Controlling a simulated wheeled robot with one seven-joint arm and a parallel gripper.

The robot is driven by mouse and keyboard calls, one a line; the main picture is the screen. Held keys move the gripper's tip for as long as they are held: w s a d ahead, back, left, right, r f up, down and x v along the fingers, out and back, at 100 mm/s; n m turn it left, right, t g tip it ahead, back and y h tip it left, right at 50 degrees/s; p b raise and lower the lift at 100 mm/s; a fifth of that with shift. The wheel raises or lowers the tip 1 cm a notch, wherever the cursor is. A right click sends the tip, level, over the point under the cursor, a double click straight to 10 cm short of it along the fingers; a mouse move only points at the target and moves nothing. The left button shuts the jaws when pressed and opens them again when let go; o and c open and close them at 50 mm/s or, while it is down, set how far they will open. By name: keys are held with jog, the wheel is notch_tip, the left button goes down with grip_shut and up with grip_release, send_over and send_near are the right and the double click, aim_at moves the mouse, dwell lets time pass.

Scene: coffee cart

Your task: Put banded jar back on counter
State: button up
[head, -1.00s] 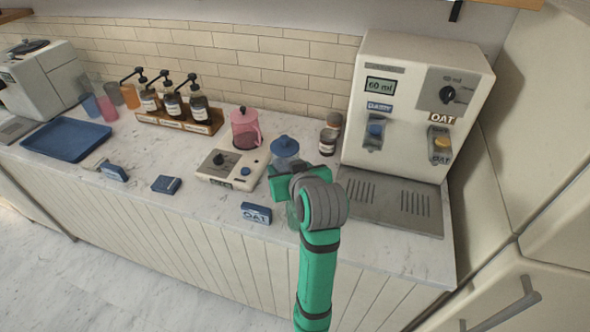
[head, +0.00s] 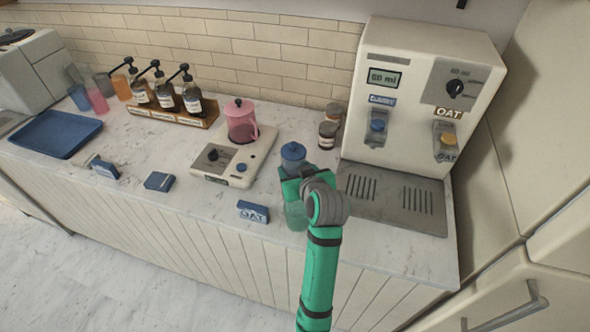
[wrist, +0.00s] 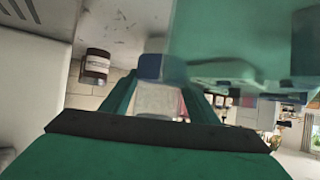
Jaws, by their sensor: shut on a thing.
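The banded jar (head: 293,153) shows a round blue top with a knob just behind my gripper. A pale green, see-through part (head: 296,214) shows below my gripper near the counter's front edge; I cannot tell for certain whether it is the same jar's lower body. My gripper (head: 290,184) is shut on the jar and hides its middle. In the wrist view, a pale piece with a blue band (wrist: 151,68) sits between the fingers. Whether the jar touches the counter (head: 228,188) cannot be told.
A drinks dispenser (head: 420,95) with a drip tray (head: 390,205) stands at right. Small dark jars (head: 327,135) stand behind. A pink pot (head: 240,124) sits on a scale-like base (head: 215,178) at left.

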jog(key=shift+a+f, duration=0.1)
jog(key=shift+f, duration=0.1)
jog(key=shift+a+f, duration=0.1)
jog(key=o, duration=1.5)
jog(key=shift+s, duration=0.1)
jog(key=shift+c, duration=0.2)
jog(key=shift+s+d+r, duration=0.2)
jog(key=shift+r, duration=0.05)
jog(key=v, duration=1.1)
jog(key=shift+s, duration=0.2)
jog(key=shift+d, duration=0.2)
